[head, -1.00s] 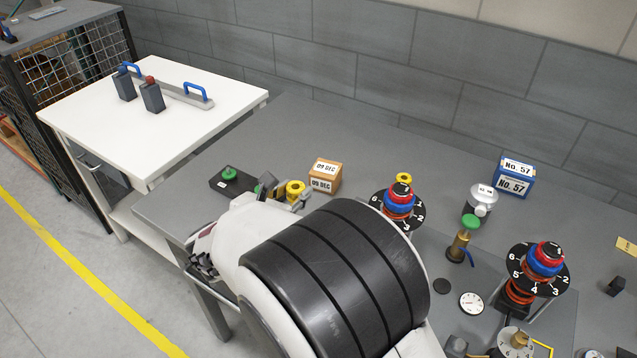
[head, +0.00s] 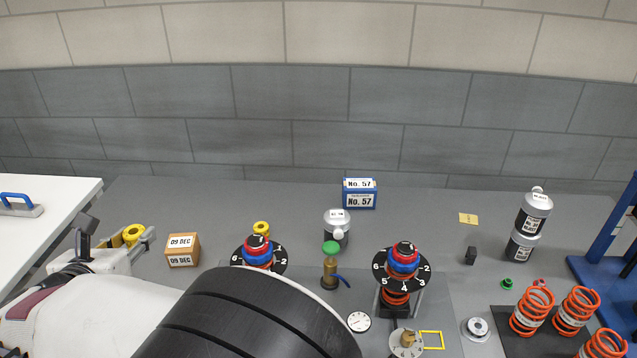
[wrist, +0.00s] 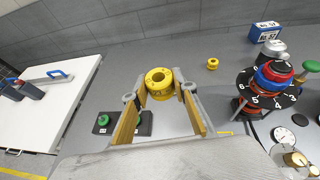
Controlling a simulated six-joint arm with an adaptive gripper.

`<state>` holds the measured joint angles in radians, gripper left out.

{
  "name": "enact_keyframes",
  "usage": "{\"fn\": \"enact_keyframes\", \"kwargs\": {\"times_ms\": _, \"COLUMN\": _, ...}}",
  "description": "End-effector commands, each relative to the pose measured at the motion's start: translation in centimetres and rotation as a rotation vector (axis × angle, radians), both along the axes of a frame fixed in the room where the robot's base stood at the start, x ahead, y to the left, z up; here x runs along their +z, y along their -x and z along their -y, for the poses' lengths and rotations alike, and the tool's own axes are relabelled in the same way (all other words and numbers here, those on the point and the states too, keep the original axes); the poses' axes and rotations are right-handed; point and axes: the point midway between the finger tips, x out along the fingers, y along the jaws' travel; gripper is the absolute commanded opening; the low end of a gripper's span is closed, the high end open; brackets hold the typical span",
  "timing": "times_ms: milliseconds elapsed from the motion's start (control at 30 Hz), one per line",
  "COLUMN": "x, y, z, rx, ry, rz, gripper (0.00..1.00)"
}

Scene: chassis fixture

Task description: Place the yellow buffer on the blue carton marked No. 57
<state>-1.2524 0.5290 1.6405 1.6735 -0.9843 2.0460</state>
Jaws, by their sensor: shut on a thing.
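The yellow buffer (wrist: 159,82) is a thick ring with a centre hole. My gripper (wrist: 160,92) is shut on it and holds it between the fingertips, seemingly above the grey bench. In the head view the buffer (head: 133,234) shows at the left, beside my gripper (head: 122,240), whose fingers are partly hidden by my arm. The blue carton marked No. 57 (head: 359,200) stands at the back middle of the bench, well to the right of my gripper. It also shows at the top right of the wrist view (wrist: 264,33). Its visible top looks bare apart from a label.
The wall (head: 300,145) is close behind.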

Motion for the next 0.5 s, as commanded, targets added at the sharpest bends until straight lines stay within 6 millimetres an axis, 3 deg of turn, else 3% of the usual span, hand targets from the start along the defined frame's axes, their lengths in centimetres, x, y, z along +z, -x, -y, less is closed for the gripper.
{"fn": "enact_keyframes", "kwargs": {"times_ms": 67, "x": 1.6, "y": 0.0, "z": 0.0, "rx": 0.0, "ry": -0.006, "rz": 0.001, "gripper": 0.07}}
{"fn": "enact_keyframes", "kwargs": {"times_ms": 500, "x": 0.8, "y": -8.3, "z": 3.3, "rx": -0.049, "ry": -0.005, "rz": -0.015, "gripper": 0.07}}
